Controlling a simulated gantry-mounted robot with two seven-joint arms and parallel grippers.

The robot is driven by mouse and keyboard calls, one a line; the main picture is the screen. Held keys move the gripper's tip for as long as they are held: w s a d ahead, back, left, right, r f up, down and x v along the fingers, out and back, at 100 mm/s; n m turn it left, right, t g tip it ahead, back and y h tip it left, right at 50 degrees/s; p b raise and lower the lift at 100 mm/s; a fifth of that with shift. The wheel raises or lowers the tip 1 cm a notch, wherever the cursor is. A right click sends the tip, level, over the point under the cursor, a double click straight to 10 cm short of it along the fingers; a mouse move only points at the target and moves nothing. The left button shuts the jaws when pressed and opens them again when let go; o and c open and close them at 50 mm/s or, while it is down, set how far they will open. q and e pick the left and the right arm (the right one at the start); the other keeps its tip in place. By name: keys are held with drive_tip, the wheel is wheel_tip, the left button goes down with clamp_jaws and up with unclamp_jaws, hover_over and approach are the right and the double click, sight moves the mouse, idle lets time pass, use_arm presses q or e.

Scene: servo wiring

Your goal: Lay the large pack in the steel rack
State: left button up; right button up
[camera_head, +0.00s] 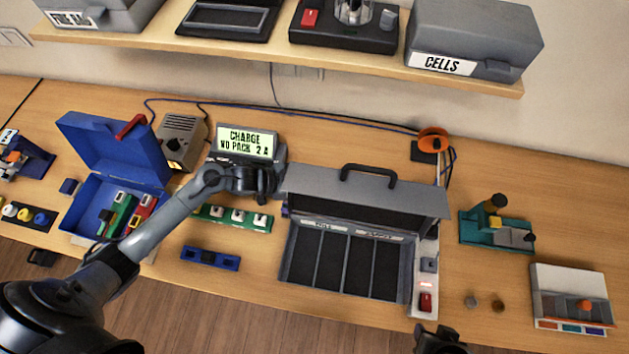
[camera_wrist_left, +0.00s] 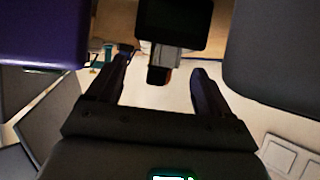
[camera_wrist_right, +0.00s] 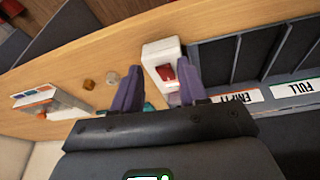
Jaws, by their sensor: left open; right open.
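The steel rack (camera_head: 345,290) stands open at the middle of the bench, its grey lid (camera_head: 365,195) raised at the back. Its dark compartments look empty, with FULL and EMPTY labels on the strip. I cannot tell which object is the large pack. Green and red blocks (camera_head: 122,215) lie in the open blue box (camera_head: 95,205). My left gripper (camera_head: 262,190) is open and empty, just left of the rack's lid and in front of the charger (camera_head: 245,145). My right gripper (camera_head: 440,342) is open at the front edge, and its fingers (camera_wrist_right: 160,75) show empty.
A white red-switch panel (camera_head: 425,300) adjoins the rack's right side. A green strip with white knobs (camera_head: 235,218) and a blue holder (camera_head: 210,258) lie left of the rack. A green fixture (camera_head: 495,230) and a white bin (camera_head: 570,295) stand right. A shelf (camera_head: 280,60) overhangs the back.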

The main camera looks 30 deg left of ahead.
drive_tip(key=shift+o, duration=0.6)
drive_tip(key=shift+a+r, duration=0.15)
drive_tip(key=shift+r, duration=0.1)
drive_tip(key=o, duration=0.5)
drive_tip(key=shift+c, duration=0.2)
drive_tip(key=shift+o, duration=1.1)
use_arm(q)
drive_tip(key=v, duration=0.9)
drive_tip(key=shift+s, duration=0.15)
drive_tip(key=shift+a+r, duration=0.1)
drive_tip(key=shift+a, duration=0.05)
